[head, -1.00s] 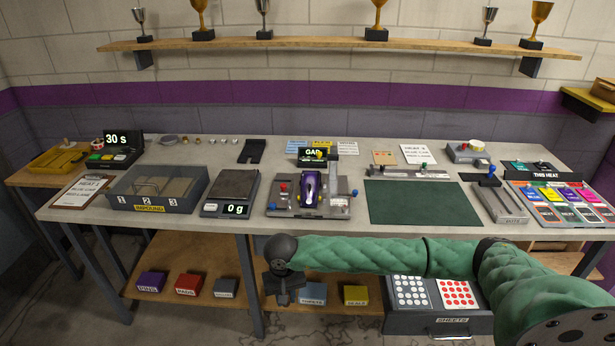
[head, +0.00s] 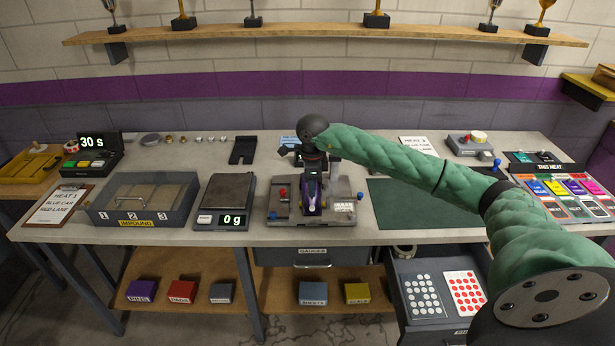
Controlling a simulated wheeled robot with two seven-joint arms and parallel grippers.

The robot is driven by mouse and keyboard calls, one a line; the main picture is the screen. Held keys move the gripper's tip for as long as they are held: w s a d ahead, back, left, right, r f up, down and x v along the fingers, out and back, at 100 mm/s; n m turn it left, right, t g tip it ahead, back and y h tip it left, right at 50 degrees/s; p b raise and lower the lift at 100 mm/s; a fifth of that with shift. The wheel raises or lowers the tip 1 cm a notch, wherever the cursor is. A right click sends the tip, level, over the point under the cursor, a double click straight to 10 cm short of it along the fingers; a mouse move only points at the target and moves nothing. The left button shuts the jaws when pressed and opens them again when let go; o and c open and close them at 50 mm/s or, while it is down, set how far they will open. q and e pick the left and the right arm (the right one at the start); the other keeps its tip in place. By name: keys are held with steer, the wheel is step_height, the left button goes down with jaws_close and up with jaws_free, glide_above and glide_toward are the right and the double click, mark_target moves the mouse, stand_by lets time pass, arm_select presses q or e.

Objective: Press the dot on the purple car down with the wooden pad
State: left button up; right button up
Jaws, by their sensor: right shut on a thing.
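The purple car (head: 312,197) sits nose toward me on a grey fixture (head: 287,216) at the middle of the table. My right gripper (head: 314,168) points down over the car's far end, with the arm reaching in from the right. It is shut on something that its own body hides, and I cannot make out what. Whether it touches the car is unclear. My left gripper is out of view.
A scale (head: 222,205) reading 0 g and the impound bin (head: 143,212) stand left of the fixture. A red knob (head: 283,193) and a lever block flank the car. The green mat (head: 385,213) to the right is bare.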

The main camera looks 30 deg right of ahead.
steer(key=shift+w+d+r+m, duration=0.2)
steer(key=shift+r+m, duration=0.05)
steer(key=shift+m, duration=0.05)
steer(key=shift+f, duration=1.45)
steer(key=shift+f+b, duration=0.4)
steer(key=shift+f, duration=1.05)
arm_select(q)
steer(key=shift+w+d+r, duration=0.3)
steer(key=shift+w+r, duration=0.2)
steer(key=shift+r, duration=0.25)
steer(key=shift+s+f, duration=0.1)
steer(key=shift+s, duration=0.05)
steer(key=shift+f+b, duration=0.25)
steer(key=shift+b, duration=0.05)
arm_select(e)
steer(key=shift+f, duration=0.4)
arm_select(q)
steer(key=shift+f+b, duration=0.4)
arm_select(e)
steer(key=shift+s, duration=0.1)
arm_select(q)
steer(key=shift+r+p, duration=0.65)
arm_select(e)
steer(key=shift+r, duration=3.5)
